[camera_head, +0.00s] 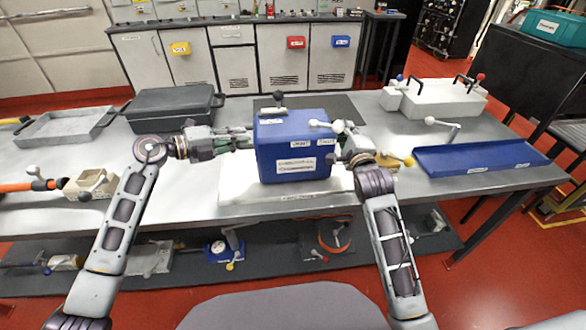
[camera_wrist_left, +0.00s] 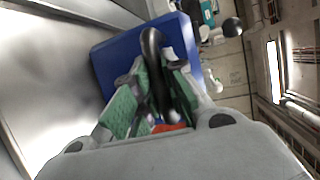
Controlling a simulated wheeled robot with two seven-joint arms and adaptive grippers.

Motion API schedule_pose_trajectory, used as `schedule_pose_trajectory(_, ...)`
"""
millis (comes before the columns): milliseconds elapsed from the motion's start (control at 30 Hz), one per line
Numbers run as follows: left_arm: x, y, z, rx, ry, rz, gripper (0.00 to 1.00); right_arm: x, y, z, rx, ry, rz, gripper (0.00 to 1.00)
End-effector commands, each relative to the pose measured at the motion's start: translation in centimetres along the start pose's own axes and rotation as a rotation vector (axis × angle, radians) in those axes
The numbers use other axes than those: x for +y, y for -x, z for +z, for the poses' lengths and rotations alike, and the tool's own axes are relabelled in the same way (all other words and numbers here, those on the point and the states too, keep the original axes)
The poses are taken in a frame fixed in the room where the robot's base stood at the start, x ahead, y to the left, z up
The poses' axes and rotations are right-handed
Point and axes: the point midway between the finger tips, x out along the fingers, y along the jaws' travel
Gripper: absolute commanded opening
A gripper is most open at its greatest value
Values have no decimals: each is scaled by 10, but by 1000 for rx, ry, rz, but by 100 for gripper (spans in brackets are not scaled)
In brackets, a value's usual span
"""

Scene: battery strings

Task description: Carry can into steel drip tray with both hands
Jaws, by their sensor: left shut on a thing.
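The can (camera_head: 290,150) is a blue box with white labels, upright in the middle of the head view. It is over a white pad (camera_head: 238,190); I cannot tell whether it touches it. My left gripper (camera_head: 248,140) is at its left side. In the left wrist view its green-padded fingers are shut on the can's black handle (camera_wrist_left: 152,42), in front of the blue wall (camera_wrist_left: 112,62). My right gripper (camera_head: 338,158) is at the can's right side, its fingers mostly hidden. The steel drip tray (camera_head: 62,128) is a shallow grey tray at the table's left.
A dark lidded case (camera_head: 172,108) stands between the tray and the can. A blue tray (camera_head: 480,158) and a white box (camera_head: 437,103) are on the right. A beige block with a lever (camera_head: 92,183) sits at the front left. Bare tabletop shows front left of the can.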

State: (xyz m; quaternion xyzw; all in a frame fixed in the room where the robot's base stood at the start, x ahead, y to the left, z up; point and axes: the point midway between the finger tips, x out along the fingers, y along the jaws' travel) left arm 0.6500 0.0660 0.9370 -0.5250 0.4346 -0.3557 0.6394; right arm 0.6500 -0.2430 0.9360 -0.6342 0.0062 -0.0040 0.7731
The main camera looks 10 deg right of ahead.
Motion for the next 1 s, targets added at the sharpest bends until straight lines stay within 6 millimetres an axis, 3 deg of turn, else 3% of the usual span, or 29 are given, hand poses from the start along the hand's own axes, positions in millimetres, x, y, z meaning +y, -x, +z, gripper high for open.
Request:
schedule_pose_trajectory(33, -8, 1, 1, -4, -6, -14, 0, -10, 1, 2, -6, 0, -22, 0)
schedule_pose_trajectory(200, -5, 1, 1, -4, -6, -14, 0, -7, 1, 2, -6, 0, -22, 0)
schedule_pose_trajectory(233, 3, 0, 0, 0, 2, 0, 14, 2, 0, 0, -1, 0, -2, 11)
schedule_pose_trajectory(400, 2, 0, 0, 0, 1, 0, 34, 1, 0, 0, -1, 0, -3, 30)
schedule_pose_trajectory(667, 3, 4, 0, -1, 0, 1, 34, 0, 0, 0, -2, 0, -5, 32)
schedule_pose_trajectory(1000, 4, 31, 0, -1, 1, 2, 34, 4, 0, 0, -2, -1, 2, 32)
